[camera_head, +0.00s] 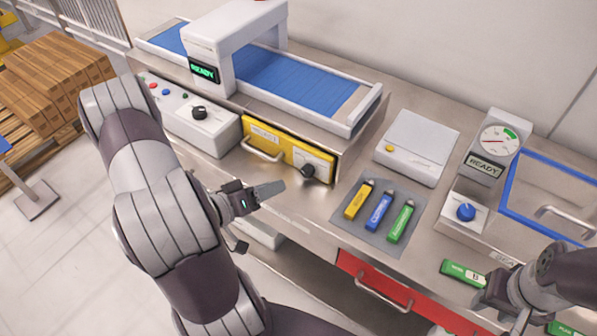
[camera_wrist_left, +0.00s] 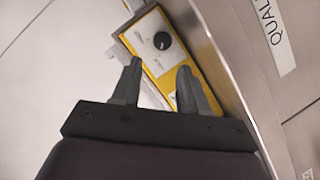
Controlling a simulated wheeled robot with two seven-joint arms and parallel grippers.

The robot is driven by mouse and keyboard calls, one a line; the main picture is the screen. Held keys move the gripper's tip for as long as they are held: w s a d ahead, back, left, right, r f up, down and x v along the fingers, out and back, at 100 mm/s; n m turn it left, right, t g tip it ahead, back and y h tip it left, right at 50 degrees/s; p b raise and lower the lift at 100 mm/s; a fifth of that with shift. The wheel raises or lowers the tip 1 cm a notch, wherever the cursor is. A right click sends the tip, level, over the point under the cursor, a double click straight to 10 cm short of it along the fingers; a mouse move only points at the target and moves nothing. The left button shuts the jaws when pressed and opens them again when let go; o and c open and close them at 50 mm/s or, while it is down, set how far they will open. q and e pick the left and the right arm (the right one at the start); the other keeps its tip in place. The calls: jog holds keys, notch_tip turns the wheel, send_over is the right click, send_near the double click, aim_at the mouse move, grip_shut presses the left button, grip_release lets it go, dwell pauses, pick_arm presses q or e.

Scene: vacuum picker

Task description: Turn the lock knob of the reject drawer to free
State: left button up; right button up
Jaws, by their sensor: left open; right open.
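A yellow drawer front (camera_head: 262,140) sits under the conveyor, with a metal handle at its left and a black lock knob (camera_head: 308,171) on a pale plate at its right. Its lettering is too small to read. The knob (camera_wrist_left: 162,41) also shows in the left wrist view, ahead of the fingers; I cannot tell which mark it points to. My left gripper (camera_head: 268,190) is open and empty, in front of and below-left of the knob, apart from it. In the left wrist view the two fingers (camera_wrist_left: 159,68) are spread. My right gripper (camera_head: 490,300) is at the lower right, partly cut off.
The conveyor (camera_head: 290,80) stands above the yellow drawer. A grey mat (camera_head: 360,233) with several coloured blocks lies to the right. A red drawer (camera_head: 420,312) is below the counter.

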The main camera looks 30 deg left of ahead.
aim_at(304, 173)
pick_arm(q)
jog(key=x, duration=0.9)
jog(key=shift+a+f, duration=0.1)
jog(key=shift+w+f, duration=0.2)
jog(key=shift+w, duration=0.2)
jog(key=c, duration=0.8)
